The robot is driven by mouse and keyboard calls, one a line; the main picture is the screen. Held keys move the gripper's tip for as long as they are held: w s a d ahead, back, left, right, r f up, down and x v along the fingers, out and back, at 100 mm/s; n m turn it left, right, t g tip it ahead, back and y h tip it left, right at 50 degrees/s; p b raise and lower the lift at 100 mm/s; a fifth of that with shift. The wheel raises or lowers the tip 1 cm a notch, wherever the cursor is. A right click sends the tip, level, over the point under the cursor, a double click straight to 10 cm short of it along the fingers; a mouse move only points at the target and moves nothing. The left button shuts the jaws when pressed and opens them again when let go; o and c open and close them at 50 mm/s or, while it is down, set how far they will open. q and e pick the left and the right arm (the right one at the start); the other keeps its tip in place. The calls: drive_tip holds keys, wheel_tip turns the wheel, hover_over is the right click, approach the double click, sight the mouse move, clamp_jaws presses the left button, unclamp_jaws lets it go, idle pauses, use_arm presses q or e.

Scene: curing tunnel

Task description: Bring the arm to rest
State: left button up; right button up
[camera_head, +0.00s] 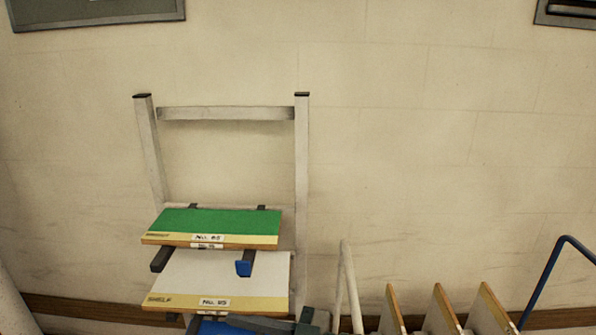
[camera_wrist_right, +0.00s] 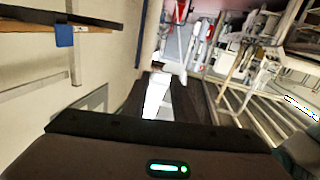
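My right gripper (camera_wrist_right: 161,88) shows in the right wrist view, its two dark fingers apart. A bright white strip shows between them; no held object can be made out. In the head view neither gripper can be made out. A grey rack (camera_head: 302,160) stands against the wall there. It bears a green panel (camera_head: 215,222) with a yellow front edge and label, and below it a white panel (camera_head: 220,277) with a yellow edge marked SHELF.
A blue-tipped bracket (camera_head: 243,268) juts out over the white panel. Several upright boards (camera_head: 442,310) stand at the lower right, beside a bent blue bar (camera_head: 545,275). In the right wrist view, metal racks (camera_wrist_right: 265,95) fill the right side.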

drive_tip(key=s+d+f+m+t+h, duration=0.3)
drive_tip(key=d+f+m+t+h, duration=0.2)
drive_tip(key=d+f+m+h, duration=1)
drive_tip(key=s+d+f+n+g+h, duration=0.15)
drive_tip(key=s+d+f+g, duration=0.45)
drive_tip(key=s+d+f, duration=1.2)
wheel_tip(320, 180, down, 27)
drive_tip(key=s+g+b, duration=0.1)
drive_tip(key=s, duration=0.1)
drive_tip(key=s+d+f+g+b, duration=0.1)
drive_tip(key=s+d+f, duration=0.1)
drive_tip(key=s+f, duration=1.6)
drive_tip(key=shift+d+f+g+h, duration=0.25)
drive_tip(key=shift+f+g+h, duration=0.1)
drive_tip(key=shift+f, duration=0.4)
